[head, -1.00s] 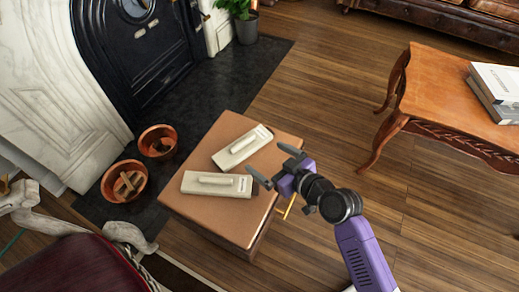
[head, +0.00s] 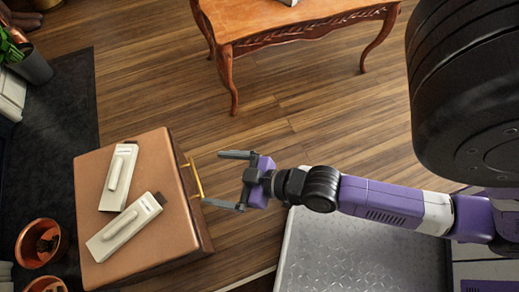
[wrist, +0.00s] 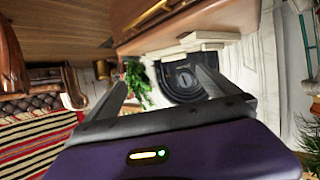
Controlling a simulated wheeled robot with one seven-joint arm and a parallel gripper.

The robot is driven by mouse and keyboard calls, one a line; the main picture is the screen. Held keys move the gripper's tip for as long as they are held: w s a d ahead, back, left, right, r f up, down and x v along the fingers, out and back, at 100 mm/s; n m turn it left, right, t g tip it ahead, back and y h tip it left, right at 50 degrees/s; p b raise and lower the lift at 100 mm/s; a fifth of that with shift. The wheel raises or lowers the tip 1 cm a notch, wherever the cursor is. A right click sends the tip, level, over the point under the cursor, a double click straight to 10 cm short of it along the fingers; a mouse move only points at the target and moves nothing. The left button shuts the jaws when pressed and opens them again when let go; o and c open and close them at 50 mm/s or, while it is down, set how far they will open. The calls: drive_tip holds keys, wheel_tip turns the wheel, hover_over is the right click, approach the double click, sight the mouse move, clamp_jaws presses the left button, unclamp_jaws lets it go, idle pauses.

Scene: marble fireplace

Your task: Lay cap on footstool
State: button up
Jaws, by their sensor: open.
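The footstool (head: 165,248) is a box with a brown leather-like top and a brass handle, at the left of the head view. Two long cream objects with raised grips lie on it, one farther back (head: 118,178) and one nearer (head: 125,227). I cannot tell whether either is the cap; no other cap-like thing shows. My gripper (head: 213,179) is open and empty, just right of the footstool's handle side in the picture. In the wrist view the footstool (wrist: 200,20) shows upside down at the top, beyond my open fingers (wrist: 160,78).
Two copper bowls (head: 40,242) stand on the dark hearth at the left. A carved wooden table (head: 270,18) stands at the back. A grey metal plate (head: 350,262) lies at the front right. The wooden floor between footstool and table is clear.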

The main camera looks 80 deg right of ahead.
drive_tip(key=s+a+r+t, duration=0.1)
drive_tip(key=s+a+r, duration=0.1)
drive_tip(key=s+r, duration=0.9)
drive_tip(key=shift+a, duration=0.35)
wheel_tip(320, 180, up, 28)
drive_tip(key=p, duration=2.8)
drive_tip(key=shift+f, duration=0.15)
